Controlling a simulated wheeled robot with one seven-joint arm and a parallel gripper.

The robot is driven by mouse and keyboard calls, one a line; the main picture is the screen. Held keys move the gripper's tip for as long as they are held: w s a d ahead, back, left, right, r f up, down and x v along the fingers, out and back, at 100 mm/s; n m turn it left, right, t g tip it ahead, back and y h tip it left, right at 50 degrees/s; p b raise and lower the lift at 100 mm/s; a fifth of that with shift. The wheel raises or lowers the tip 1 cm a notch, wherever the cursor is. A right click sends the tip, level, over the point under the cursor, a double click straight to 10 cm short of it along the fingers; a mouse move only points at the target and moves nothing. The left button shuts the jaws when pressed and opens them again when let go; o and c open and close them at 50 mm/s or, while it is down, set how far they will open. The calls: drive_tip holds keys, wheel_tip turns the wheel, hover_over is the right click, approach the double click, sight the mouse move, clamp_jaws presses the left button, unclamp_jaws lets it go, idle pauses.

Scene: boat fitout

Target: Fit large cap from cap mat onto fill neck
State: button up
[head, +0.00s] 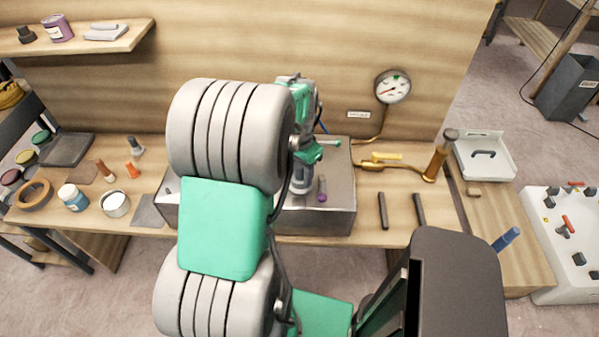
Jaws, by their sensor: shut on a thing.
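My gripper (300,188) points down over the grey metal tank box (330,208) at the middle of the bench. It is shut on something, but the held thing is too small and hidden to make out. I cannot pick out the fill neck; my arm covers the left part of the tank. A small purple-ended fitting (322,188) stands just right of my gripper. A flat grey mat (148,211) lies at the bench's front edge left of the tank, partly behind my arm. I see no cap on its visible part, and cannot tell if it is the cap mat.
A brass pipe with an upright handle (436,160) and a pressure gauge (392,87) are right of the tank. Two dark bars (383,210) lie in front. A white tray (484,156) is far right.

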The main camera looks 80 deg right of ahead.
drive_tip(key=shift+f, duration=0.3)
drive_tip(key=o, duration=1.5)
drive_tip(key=shift+o, duration=0.3)
drive_tip(key=o, duration=0.5)
drive_tip(key=shift+o, duration=0.2)
drive_tip(key=shift+r+p, duration=2.85)
drive_tip(key=shift+r, duration=1.4)
